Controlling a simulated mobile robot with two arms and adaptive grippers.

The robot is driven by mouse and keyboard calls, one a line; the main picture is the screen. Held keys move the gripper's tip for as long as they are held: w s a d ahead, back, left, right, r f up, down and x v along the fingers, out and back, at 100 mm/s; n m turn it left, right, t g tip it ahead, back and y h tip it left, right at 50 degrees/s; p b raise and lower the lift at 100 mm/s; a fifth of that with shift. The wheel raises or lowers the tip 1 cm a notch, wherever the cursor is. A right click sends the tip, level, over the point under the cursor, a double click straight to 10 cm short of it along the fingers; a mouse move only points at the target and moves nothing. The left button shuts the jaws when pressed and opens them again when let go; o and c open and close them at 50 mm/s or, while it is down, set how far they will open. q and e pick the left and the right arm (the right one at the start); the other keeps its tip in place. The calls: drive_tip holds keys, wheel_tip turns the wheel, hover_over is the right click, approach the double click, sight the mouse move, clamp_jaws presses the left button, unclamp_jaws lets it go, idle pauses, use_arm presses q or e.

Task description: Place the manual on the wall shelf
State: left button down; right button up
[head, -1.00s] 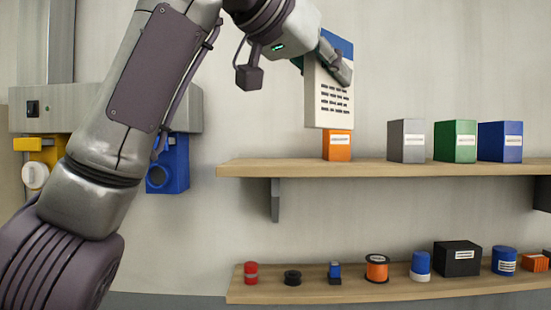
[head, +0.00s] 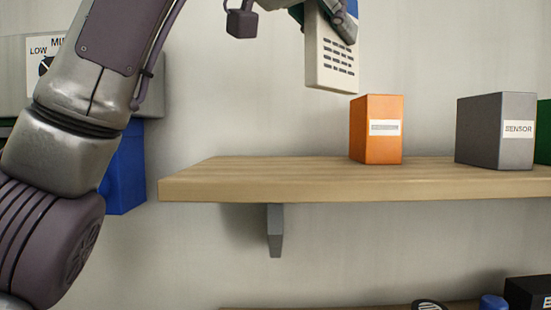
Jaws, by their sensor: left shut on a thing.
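The manual (head: 332,62), a pale booklet with dark printed lines and a blue part at its top, hangs upright in the air. My left gripper (head: 340,14) is shut on its upper part; the gripper is largely cut off by the top edge of the view. The wall shelf (head: 300,182) is a wooden board below the manual. The manual's lower edge is above the shelf board, apart from it, to the left of an orange box. My right gripper is not in view.
The orange box (head: 376,130) and a grey box labelled SENSOR (head: 496,131) stand on the shelf, with part of a green box (head: 543,135) at the right edge. The shelf's left part is clear. A lower shelf (head: 380,307) shows at the bottom.

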use_arm(q)
drive_tip(key=shift+w+a+f, duration=0.1)
drive_tip(key=shift+w+a, duration=0.05)
drive_tip(key=shift+a, duration=0.15)
drive_tip(key=w+a+f+p, duration=0.1)
drive_tip(key=w+a+f, duration=0.1)
drive_tip(key=f, duration=0.1)
drive_tip(key=w+a+f+p, duration=0.3)
drive_tip(key=a+f, duration=0.1)
drive_tip(key=f, duration=0.1)
drive_tip(key=shift+w+a+f, duration=0.2)
drive_tip(key=shift+w+f, duration=0.1)
drive_tip(key=shift+w, duration=0.1)
drive_tip(key=shift+a+f+p, duration=0.1)
drive_tip(key=shift+f+p, duration=0.25)
drive_tip(key=shift+f, duration=0.25)
drive_tip(key=shift+w+f, duration=0.1)
drive_tip(key=shift+w, duration=0.15)
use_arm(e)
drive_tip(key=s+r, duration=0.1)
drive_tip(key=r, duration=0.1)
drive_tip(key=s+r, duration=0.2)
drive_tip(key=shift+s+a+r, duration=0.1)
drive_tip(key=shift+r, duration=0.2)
